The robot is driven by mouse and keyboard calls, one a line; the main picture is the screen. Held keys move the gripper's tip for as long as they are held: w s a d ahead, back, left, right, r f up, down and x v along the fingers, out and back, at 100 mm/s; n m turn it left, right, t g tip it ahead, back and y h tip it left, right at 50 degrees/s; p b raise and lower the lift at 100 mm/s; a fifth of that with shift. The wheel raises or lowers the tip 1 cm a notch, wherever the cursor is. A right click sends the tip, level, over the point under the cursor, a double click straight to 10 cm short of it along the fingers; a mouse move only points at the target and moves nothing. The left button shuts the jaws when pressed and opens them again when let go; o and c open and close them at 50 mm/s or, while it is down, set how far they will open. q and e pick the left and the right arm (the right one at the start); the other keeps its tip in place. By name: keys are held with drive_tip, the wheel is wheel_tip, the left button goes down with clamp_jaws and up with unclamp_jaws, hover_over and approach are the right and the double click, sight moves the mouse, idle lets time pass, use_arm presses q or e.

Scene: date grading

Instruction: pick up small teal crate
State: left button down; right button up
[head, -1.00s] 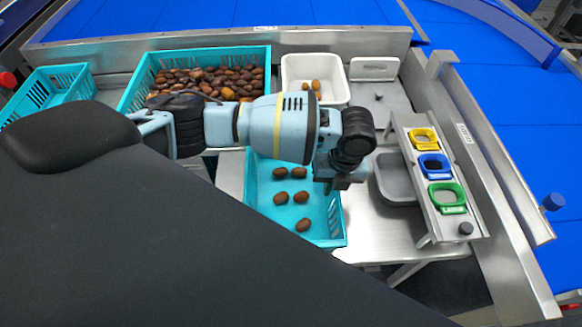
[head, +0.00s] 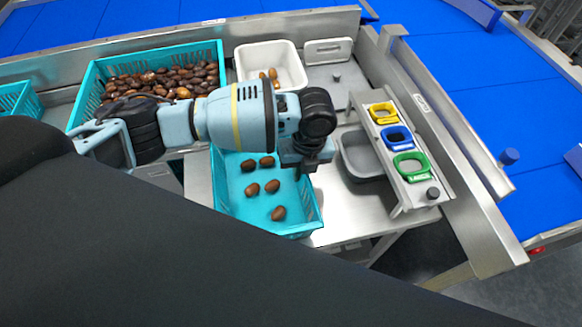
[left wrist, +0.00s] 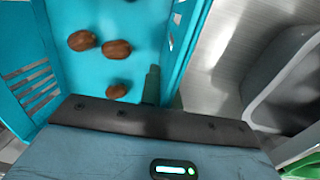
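A small teal crate (head: 306,222) stands on the steel table in the middle of the head view, with several brown dates on its floor. Its slotted walls also show in the left wrist view (left wrist: 190,25). My left gripper (head: 306,166) is over the crate's right side, pointing down. In the left wrist view one dark finger (left wrist: 152,86) shows beside the crate's right wall; I cannot tell whether it touches. The other finger is hidden, so its opening is unclear. My left arm covers the crate's back part. My right gripper is not in view.
A larger teal crate (head: 88,92) full of dates stands behind, left of a white bin (head: 243,62). A grey tray (head: 350,150) and a rack with yellow, blue and green rings (head: 410,165) stand to the right. Another teal crate (head: 22,100) is at far left.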

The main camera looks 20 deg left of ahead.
use_arm(q)
wheel_tip(320, 180, up, 3)
drive_tip(key=shift+r, duration=0.2)
drive_tip(key=s+d+r, duration=0.1)
drive_tip(key=s+d, duration=0.9)
drive_tip(key=s, duration=0.2)
drive_tip(key=shift+d, duration=0.3)
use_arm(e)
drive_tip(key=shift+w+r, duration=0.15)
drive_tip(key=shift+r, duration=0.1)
use_arm(q)
drive_tip(key=shift+r, duration=0.1)
